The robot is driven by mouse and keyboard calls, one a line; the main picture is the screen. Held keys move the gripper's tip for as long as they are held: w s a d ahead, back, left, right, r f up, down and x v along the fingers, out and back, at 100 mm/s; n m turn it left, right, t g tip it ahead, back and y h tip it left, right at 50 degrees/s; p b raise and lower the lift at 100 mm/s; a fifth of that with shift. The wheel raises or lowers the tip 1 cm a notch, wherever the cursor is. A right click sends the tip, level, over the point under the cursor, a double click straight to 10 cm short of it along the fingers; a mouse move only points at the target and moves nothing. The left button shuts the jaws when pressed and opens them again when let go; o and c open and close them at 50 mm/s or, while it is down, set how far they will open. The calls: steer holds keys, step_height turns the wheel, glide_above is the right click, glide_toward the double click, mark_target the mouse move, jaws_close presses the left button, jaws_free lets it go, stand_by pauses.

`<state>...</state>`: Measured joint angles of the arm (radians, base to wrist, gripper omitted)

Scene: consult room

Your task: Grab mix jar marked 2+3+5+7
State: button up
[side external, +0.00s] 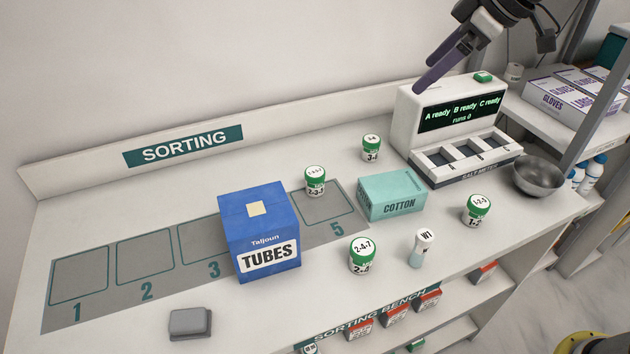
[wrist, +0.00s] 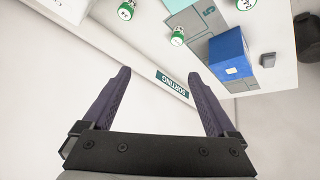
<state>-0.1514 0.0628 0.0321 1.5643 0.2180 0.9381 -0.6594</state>
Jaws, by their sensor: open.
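Several white jars with green lids and printed number labels stand on the bench. One jar (side external: 315,181) sits at the back edge of the grey strip, with a label starting 2-3 that is too small to read fully. Another jar (side external: 371,149) stands farther back, its label showing a 3. A third jar (side external: 362,256) at the front reads 2-4-7. A fourth jar (side external: 477,210) at the right seems to start 1-2. My gripper (side external: 432,72) is open and empty, high above the meter. In the wrist view my gripper (wrist: 159,73) spans bare wall and the sorting sign.
A blue TUBES box (side external: 260,232) covers part of the numbered strip. A COTTON box (side external: 392,195), a WT bottle (side external: 423,248), a grey block (side external: 190,323) and a steel bowl (side external: 538,176) stand around. The white meter (side external: 455,122) stands at the back right.

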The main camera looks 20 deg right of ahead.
steer(key=w+a+f+n+g, duration=0.1)
steer(key=w+a+f, duration=0.6)
steer(key=w+f, duration=0.15)
steer(key=g, duration=0.2)
glide_toward(316, 172)
steer(key=shift+n, duration=0.3)
steer(key=x, duration=0.5)
steer(key=shift+s+d+f, duration=0.1)
steer(key=shift+s, duration=0.2)
steer(key=shift+y, duration=0.3)
steer(key=shift+w+x, duration=0.15)
steer(key=shift+x, duration=1.3)
steer(key=shift+w+x, duration=0.1)
steer(key=shift+x, duration=1.4)
steer(key=c, duration=1.4)
steer(key=shift+c, duration=0.3)
steer(key=shift+r, duration=0.3)
